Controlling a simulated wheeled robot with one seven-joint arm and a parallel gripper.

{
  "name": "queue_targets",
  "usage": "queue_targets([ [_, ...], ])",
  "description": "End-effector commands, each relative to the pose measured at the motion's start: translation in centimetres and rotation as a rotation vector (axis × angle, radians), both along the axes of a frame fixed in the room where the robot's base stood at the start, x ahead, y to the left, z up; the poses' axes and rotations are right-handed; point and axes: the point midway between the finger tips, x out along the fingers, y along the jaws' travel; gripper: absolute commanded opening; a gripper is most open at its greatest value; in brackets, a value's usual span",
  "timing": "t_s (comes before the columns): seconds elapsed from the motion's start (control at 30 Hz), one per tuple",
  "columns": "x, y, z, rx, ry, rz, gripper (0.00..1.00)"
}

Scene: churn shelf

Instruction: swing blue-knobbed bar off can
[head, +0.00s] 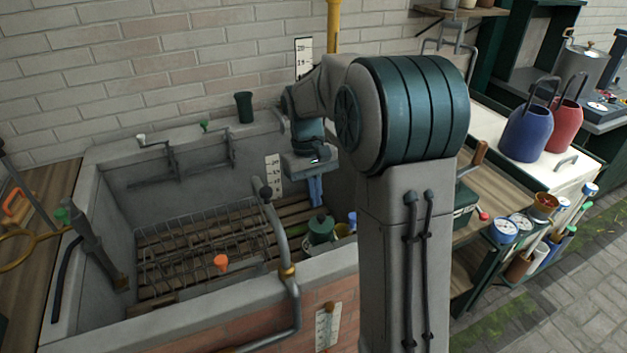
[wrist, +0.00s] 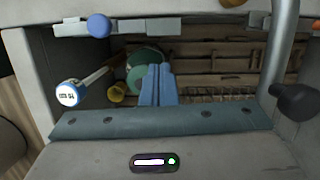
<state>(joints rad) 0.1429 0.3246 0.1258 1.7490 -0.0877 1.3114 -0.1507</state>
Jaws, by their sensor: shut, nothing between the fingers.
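The green can (head: 320,230) stands on the slatted floor of the stone trough, near its front wall. In the wrist view the can (wrist: 137,78) is partly hidden behind my fingers. The blue knob (head: 352,217) shows just right of the can. In the wrist view the blue knob (wrist: 98,25) sits at the left part of a grey bar (wrist: 145,27) along the trough wall. I cannot tell whether any bar crosses the can. My gripper (head: 316,203) points down above the can, its blue fingers (wrist: 157,72) shut and empty, apart from the knob.
A grey bent pipe (head: 280,235) with a dark knob (head: 265,188) rises left of my gripper. A wire rack (head: 190,245) and an orange knob (head: 221,262) lie further left. A white-faced, blue-rimmed dial (wrist: 68,94) and a yellow object (wrist: 117,92) are beside the can.

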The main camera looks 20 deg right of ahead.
Motion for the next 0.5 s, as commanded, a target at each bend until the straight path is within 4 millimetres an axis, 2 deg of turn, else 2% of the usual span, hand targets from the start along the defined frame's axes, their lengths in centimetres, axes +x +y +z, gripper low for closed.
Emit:
queue_targets([
  [0.1, 0.6, 0.1, 1.9, 0.000, -0.003, 0.000, 0.00],
  [0.2, 0.8, 0.1, 2.8, 0.000, -0.002, 0.000, 0.00],
  [0.5, 0.9, 0.2, 3.4, 0.001, -0.002, 0.001, 0.00],
])
